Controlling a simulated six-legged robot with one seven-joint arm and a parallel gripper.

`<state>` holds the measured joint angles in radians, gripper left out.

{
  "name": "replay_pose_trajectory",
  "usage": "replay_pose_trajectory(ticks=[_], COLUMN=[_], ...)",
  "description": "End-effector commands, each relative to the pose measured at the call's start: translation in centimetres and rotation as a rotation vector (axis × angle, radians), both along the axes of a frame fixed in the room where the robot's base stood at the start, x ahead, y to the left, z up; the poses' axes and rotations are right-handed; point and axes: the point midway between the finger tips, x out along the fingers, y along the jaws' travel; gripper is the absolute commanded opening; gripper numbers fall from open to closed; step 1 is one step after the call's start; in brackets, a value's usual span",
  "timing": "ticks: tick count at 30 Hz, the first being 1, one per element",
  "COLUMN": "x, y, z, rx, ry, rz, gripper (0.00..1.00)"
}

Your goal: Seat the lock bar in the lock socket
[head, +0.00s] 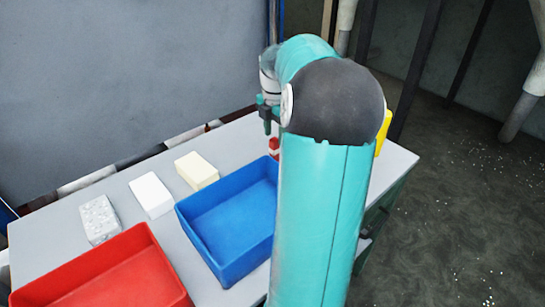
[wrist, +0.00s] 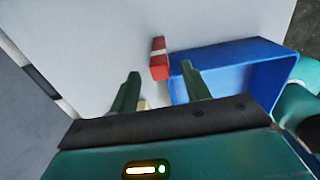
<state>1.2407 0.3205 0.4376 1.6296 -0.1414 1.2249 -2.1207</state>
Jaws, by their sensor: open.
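A small red block with a white band, which looks like the lock bar (wrist: 159,70), lies on the table beside the blue tray's corner in the wrist view. It also shows in the head view (head: 274,146), partly hidden behind my arm. My gripper (wrist: 160,71) is open and empty, with its two fingers apart and pointing toward the red block. In the head view my gripper (head: 267,126) is above the table, just behind the blue tray. I cannot make out the lock socket. A yellow thing (head: 384,130) is mostly hidden behind my arm at the right.
A blue tray (head: 200,238) and a red tray (head: 62,270) stand at the front of the grey table (head: 232,140). A cream block (head: 197,170), a white block (head: 151,194) and a speckled grey block (head: 99,219) lie behind them. A grey wall panel (head: 130,70) rises behind the table.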

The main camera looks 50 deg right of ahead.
Motion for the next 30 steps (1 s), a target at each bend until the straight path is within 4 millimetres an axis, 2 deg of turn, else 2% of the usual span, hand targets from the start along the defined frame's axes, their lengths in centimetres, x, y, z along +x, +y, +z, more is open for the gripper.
replay_pose_trajectory(ticks=[3, 10, 18, 26, 27, 30], x=[0.0, 0.1, 0.3, 0.3, 0.3, 0.3], y=[0.0, 0.1, 0.3, 0.3, 0.3, 0.3], z=[-1.9, -3.7, -7.4, -7.9, -7.9, -7.9], rx=[0.0, 0.0, 0.0, -0.002, -0.002, -0.002], ry=[0.001, 0.001, 0.0, -0.001, -0.001, -0.001], rz=[0.0, 0.001, 0.003, 0.004, 0.003, 0.003], gripper=[0.47, 0.47, 0.47, 0.47, 0.45, 0.26])
